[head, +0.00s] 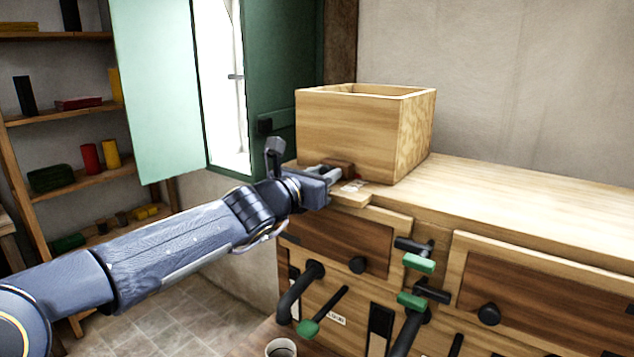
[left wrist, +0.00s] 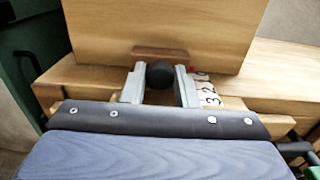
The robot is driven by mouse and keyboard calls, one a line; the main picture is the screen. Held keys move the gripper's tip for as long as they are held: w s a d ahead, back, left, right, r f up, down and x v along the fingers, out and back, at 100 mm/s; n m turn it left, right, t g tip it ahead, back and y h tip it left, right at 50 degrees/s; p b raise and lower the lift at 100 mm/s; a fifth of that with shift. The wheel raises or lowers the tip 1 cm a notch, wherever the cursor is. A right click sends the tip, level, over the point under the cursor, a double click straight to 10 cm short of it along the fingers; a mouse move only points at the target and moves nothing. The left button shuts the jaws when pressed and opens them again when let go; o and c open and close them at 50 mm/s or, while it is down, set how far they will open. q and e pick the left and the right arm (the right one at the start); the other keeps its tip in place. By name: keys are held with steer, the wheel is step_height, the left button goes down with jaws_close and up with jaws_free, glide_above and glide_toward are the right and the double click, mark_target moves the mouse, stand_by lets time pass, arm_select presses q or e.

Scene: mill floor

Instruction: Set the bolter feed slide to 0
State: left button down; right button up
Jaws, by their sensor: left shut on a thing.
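The bolter feed slide has a dark round knob (left wrist: 160,74) and a reddish-brown wooden block (left wrist: 160,53) behind it, at the foot of a wooden box. The block also shows in the head view (head: 341,167). My left gripper (head: 328,174) reaches in from the left and is shut on the knob. In the left wrist view its two grey fingers (left wrist: 160,86) stand on either side of the knob. A white number scale (left wrist: 208,90) lies just right of the fingers, with 3 and 2 readable. A small red mark shows by the right fingertip. My right gripper is not in view.
The open-topped wooden box (head: 350,135) stands on the wooden bench top (head: 520,195), which is clear to the right. Dark pipes and green-handled levers (head: 418,263) stick out in front of the drawers. A green shutter (head: 158,95) and shelves (head: 65,118) are at left.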

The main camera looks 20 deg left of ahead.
arm_select(q)
steer(key=c, duration=1.1)
jaws_free()
steer(key=shift+w, duration=0.1)
steer(key=shift+c, duration=0.2)
steer(key=v, duration=0.7)
steer(key=shift+s+p, duration=0.35)
steer(key=shift+s, duration=0.05)
steer(key=shift+a, duration=0.1)
